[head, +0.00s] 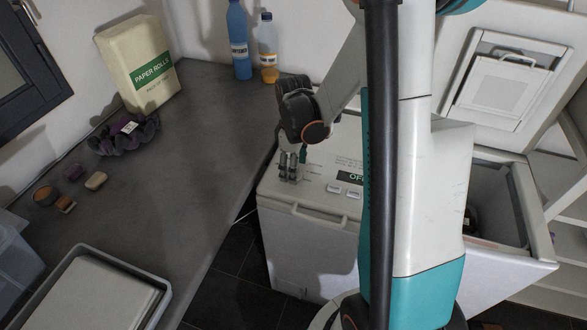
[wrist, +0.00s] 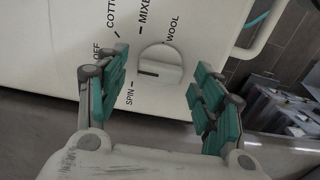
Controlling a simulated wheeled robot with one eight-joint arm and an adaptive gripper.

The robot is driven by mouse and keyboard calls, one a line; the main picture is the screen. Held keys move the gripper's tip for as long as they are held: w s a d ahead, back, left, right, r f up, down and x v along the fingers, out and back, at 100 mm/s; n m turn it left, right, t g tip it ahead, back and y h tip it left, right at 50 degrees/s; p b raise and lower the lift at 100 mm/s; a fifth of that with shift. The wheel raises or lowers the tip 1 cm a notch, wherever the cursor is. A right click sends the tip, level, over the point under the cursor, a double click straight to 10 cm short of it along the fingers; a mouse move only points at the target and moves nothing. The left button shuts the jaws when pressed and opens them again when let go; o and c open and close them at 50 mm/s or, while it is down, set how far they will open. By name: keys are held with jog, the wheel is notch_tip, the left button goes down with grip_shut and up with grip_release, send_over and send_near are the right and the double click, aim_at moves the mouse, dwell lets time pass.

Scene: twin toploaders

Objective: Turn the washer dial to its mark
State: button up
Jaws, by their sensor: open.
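The washer dial (wrist: 165,62) is a round pale knob on the white washer top in the wrist view. A short dark line shows on its lower left part. Printed words OFF, COTTON, MIXED, WOOL and SPIN stand around it; which one it points to I cannot tell surely. My gripper (wrist: 160,68) is open, with one teal finger pad on each side of the dial and visible gaps between. In the head view my gripper (head: 289,168) points down at the near left of the washer (head: 315,222) top and hides the dial.
An open top-loading drum (head: 500,200) with a raised lid (head: 500,85) lies to the right, partly behind my arm.

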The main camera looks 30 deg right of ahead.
jog(key=shift+f, duration=0.15)
jog(key=c, duration=1)
jog(key=shift+c, duration=0.2)
